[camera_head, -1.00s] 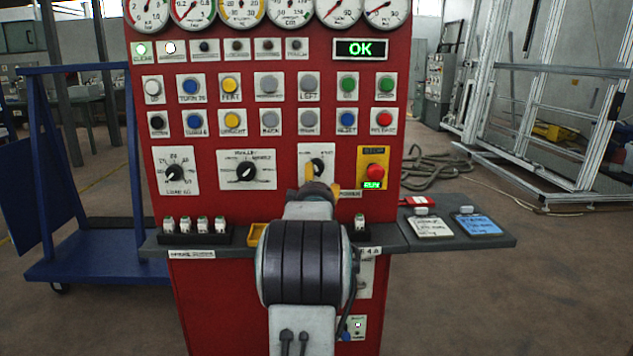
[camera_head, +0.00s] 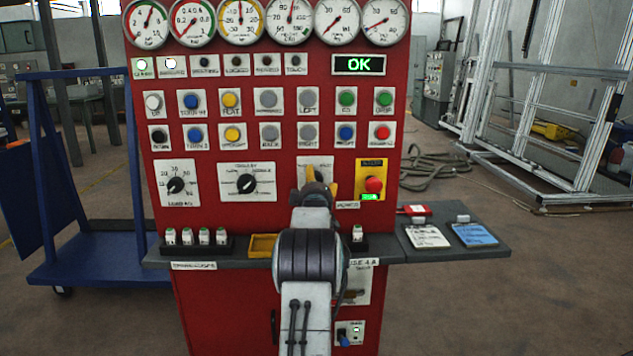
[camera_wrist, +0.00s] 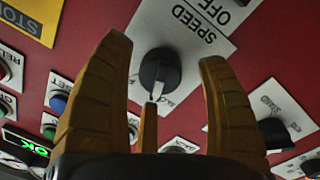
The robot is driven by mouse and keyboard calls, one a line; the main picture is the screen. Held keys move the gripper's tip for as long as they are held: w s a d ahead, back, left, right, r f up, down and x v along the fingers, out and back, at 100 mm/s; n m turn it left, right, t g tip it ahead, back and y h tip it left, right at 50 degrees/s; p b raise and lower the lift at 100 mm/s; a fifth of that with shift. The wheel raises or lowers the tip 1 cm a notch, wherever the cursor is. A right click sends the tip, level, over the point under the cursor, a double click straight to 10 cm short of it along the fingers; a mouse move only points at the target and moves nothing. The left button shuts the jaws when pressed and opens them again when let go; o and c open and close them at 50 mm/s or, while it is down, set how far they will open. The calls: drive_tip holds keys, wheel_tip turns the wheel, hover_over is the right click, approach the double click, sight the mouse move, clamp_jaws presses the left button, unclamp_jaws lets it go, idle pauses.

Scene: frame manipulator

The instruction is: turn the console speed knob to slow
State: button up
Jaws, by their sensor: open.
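The speed knob (camera_wrist: 159,72) is a round black dial with a white pointer mark, on a white plate marked SPEED (camera_wrist: 196,22) in the wrist view. Its mark faces the lower part of the picture, beside a small label too blurred to read surely. My gripper (camera_wrist: 164,50) is open, with yellow fingers left and right of the knob and a shorter third finger below it. I cannot tell whether any finger touches the knob. In the head view my gripper (camera_head: 317,172) is in front of the speed plate and hides the knob.
The red console (camera_head: 228,145) carries gauges, buttons and two black dials left of my gripper. A red stop button (camera_head: 373,185) on a yellow plate is close at the right. A grey shelf (camera_head: 405,246) juts out below, with a yellow tray (camera_head: 262,246) on it.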

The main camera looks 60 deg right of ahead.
drive_tip(key=shift+x, duration=0.85)
drive_tip(key=shift+f, duration=0.1)
drive_tip(key=c, duration=1.2)
